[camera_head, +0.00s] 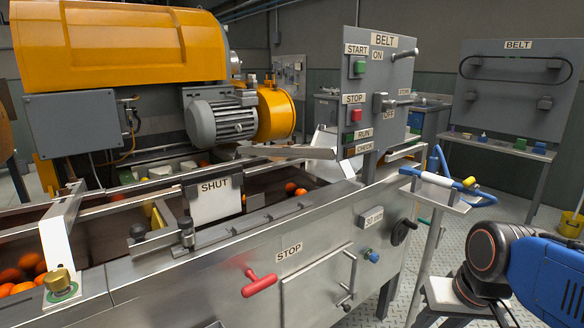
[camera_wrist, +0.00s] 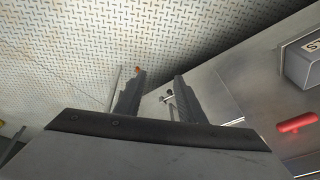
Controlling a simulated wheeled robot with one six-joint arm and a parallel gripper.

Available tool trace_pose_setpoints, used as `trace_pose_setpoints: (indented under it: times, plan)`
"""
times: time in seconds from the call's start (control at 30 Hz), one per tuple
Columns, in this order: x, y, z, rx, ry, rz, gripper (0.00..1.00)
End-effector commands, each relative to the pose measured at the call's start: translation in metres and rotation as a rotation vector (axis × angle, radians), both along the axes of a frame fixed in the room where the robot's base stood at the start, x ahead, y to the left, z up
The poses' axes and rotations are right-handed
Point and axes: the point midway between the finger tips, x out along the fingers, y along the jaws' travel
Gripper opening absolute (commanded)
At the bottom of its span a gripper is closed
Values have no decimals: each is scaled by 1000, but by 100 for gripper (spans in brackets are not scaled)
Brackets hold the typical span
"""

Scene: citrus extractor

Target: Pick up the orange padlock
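I cannot make out an orange padlock for certain in either view. A tiny orange-red spot (camera_wrist: 137,69) shows at the tip of the left finger in the wrist view, too small to identify. My gripper (camera_wrist: 159,78) is open, its two dark fingers apart with nothing between them, over the patterned floor beside the machine's metal side. My gripper does not show in the head view; only part of my blue and black arm does, at the lower right.
The steel conveyor trough (camera_head: 128,275) holds loose oranges (camera_head: 20,272). A red STOP handle (camera_head: 260,284) sticks out from its side and also shows in the wrist view (camera_wrist: 297,123). The BELT panel (camera_head: 378,90) stands above.

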Motion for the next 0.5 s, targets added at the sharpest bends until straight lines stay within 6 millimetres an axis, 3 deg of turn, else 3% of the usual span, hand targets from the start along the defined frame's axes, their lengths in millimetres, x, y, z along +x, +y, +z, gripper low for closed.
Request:
trace_pose_setpoints:
  times: [0.2, 0.5]
  plan:
    - [-26, -6, 9, -84, -90, 57, 36]
    - [-35, -10, 12, -116, -123, 76, 39]
